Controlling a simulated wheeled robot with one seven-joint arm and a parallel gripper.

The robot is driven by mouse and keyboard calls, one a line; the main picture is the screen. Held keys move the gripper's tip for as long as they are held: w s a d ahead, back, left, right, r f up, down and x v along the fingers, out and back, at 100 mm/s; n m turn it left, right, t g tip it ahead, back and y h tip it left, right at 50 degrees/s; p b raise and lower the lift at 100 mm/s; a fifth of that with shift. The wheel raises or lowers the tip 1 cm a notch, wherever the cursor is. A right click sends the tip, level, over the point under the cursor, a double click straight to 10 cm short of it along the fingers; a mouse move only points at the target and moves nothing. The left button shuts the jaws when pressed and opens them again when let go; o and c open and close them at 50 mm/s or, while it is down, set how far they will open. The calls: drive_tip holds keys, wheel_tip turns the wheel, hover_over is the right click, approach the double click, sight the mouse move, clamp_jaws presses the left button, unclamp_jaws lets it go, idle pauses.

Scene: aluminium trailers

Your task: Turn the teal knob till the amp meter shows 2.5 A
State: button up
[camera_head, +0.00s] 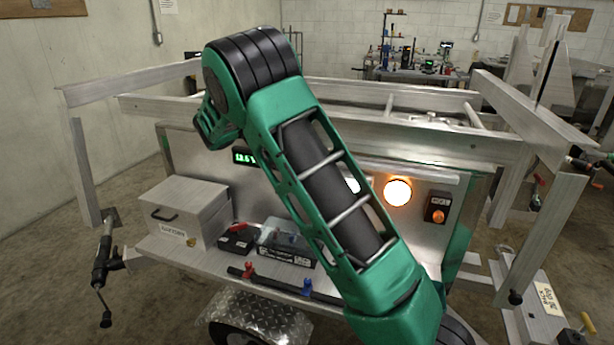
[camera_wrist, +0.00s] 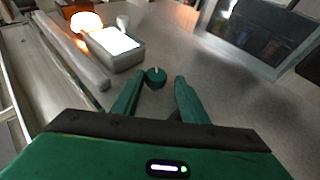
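The teal knob (camera_wrist: 155,76) shows in the wrist view, a small round knob with a pale pointer mark on a grey metal panel. My gripper (camera_wrist: 161,80) is open, with its two green fingers spread and the knob between and just beyond their tips. I cannot tell whether either finger touches it. In the head view my arm hides the knob and my gripper. A green-lit display (camera_head: 244,156) there seems to read 12.5 with a partly covered unit. No amp meter reading can be made out in either view.
A lit amber lamp (camera_head: 397,192) and a switch box (camera_head: 437,207) are on the panel. A bright white lit box (camera_wrist: 115,47) lies near the knob. A battery box (camera_head: 183,210) stands on the trailer shelf. Aluminium frame rails surround the panel.

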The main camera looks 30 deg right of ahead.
drive_tip(key=shift+s+d+r, duration=0.1)
drive_tip(key=v, duration=1)
drive_tip(key=shift+a+r, duration=0.2)
drive_tip(key=shift+a, duration=0.1)
drive_tip(key=s+d+y, duration=0.3)
drive_tip(key=s+d, duration=0.3)
drive_tip(key=s, duration=0.3)
drive_tip(key=s+d+y, duration=0.2)
drive_tip(key=s+d, duration=0.5)
drive_tip(key=s, duration=0.2)
drive_tip(key=s+a+f+t+y, duration=0.1)
drive_tip(key=s+a+f, duration=0.1)
drive_tip(key=s, duration=0.5)
drive_tip(key=s+a+f+n+t+y, duration=0.1)
drive_tip(key=s+a, duration=0.3)
drive_tip(key=s, duration=0.4)
drive_tip(key=s+a+f+n+t+y, duration=0.1)
drive_tip(key=s+a+f, duration=0.3)
drive_tip(key=s, duration=0.3)
drive_tip(key=shift+s+y, duration=0.3)
drive_tip(key=shift+y, duration=0.1)
drive_tip(key=shift+a, duration=0.1)
